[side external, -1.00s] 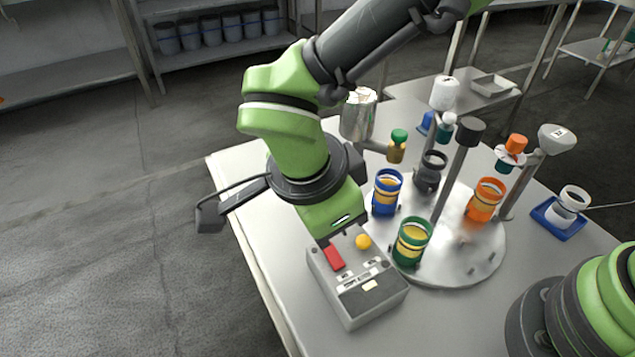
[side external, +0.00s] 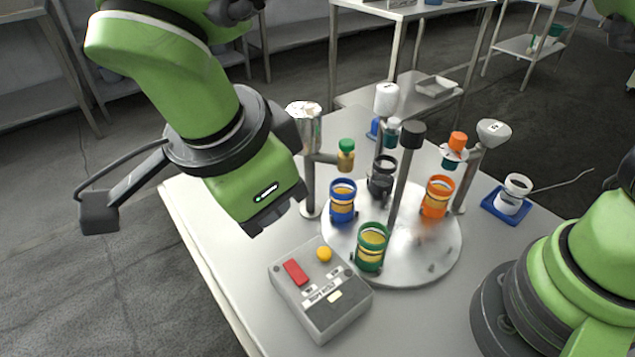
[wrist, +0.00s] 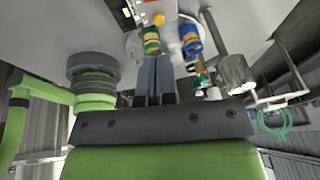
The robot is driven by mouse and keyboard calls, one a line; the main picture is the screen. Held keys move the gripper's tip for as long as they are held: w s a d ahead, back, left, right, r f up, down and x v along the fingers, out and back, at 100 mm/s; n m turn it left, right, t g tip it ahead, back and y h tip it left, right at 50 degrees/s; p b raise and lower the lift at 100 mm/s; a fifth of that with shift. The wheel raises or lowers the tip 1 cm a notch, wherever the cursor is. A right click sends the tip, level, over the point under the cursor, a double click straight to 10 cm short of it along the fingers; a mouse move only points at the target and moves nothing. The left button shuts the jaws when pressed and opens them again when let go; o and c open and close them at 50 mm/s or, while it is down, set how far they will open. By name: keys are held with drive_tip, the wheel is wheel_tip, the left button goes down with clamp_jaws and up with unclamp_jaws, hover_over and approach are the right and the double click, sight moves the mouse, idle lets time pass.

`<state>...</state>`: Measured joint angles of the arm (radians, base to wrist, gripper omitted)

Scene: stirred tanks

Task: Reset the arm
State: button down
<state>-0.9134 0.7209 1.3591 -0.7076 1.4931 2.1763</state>
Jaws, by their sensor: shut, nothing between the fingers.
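My gripper (wrist: 155,62) is shut and empty; its two dark fingers lie side by side in the wrist view. In the side view my wrist hangs above the table's left part, up and left of the grey control box (side external: 320,288), apart from it. The fingers are mostly hidden there. The box has a red switch (side external: 296,272) and a yellow button (side external: 324,254). Both also show at the top of the wrist view, the yellow button (wrist: 158,19) just beyond my fingertips.
A round metal plate (side external: 425,265) carries green (side external: 371,247), blue (side external: 343,201), orange (side external: 437,197) and black (side external: 381,180) vessels around a central post. A metal post (side external: 310,165) stands left of it. A blue tray (side external: 505,206) with a white jar sits at right.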

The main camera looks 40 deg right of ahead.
drive_tip(key=s+d+r+n+t+y, duration=0.15)
drive_tip(key=d+r+n+y, duration=0.4)
drive_tip(key=d+r, duration=0.7)
drive_tip(key=s+d+n+t, duration=0.4)
drive_tip(key=s+d+n, duration=0.4)
drive_tip(key=d, duration=0.1)
drive_tip(key=shift+s+d+f, duration=0.3)
drive_tip(key=shift+s+d, duration=0.05)
drive_tip(key=shift+s, duration=0.05)
drive_tip(key=shift+n+t, duration=0.25)
